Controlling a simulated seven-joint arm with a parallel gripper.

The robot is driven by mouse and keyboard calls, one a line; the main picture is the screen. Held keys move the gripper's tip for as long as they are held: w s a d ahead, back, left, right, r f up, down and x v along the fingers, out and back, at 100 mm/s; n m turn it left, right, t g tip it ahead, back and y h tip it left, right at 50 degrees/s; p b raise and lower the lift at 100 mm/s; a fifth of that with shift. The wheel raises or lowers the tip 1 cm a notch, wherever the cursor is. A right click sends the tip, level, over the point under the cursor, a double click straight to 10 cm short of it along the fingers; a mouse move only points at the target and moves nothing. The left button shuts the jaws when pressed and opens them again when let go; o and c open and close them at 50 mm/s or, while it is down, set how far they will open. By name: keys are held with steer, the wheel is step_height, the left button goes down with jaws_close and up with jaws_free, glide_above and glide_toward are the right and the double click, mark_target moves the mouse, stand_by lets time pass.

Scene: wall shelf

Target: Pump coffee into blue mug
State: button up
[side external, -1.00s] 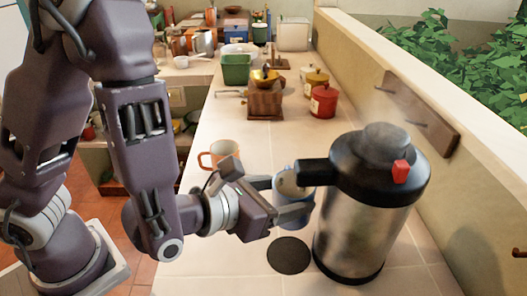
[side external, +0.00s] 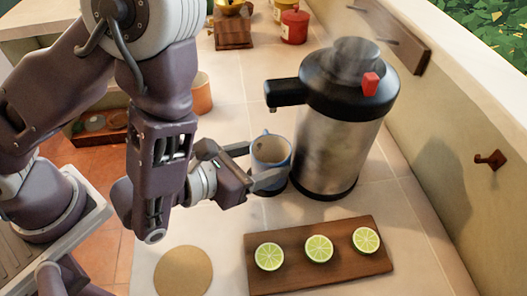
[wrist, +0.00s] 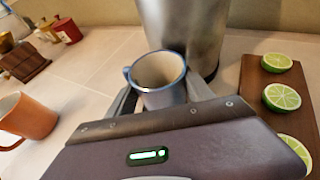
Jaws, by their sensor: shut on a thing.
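My gripper (side external: 258,166) is shut on the mug, one finger on each side. In the wrist view the mug (wrist: 157,78) sits between the fingers, with a pale inside and no coffee visible. The pot is steel with a black top, a spout at left and a red lever (side external: 370,84). Faint steam rises from its lid.
A wooden board (side external: 320,255) with lime halves lies in front of the pot. A round cork mat (side external: 184,271) lies front left. An orange mug (wrist: 28,120) stands left of my gripper. A coffee grinder (side external: 233,30) and canisters stand behind. A wall bounds the right side.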

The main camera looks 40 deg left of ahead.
steer(key=shift+f, duration=0.55)
steer(key=o, duration=1.8)
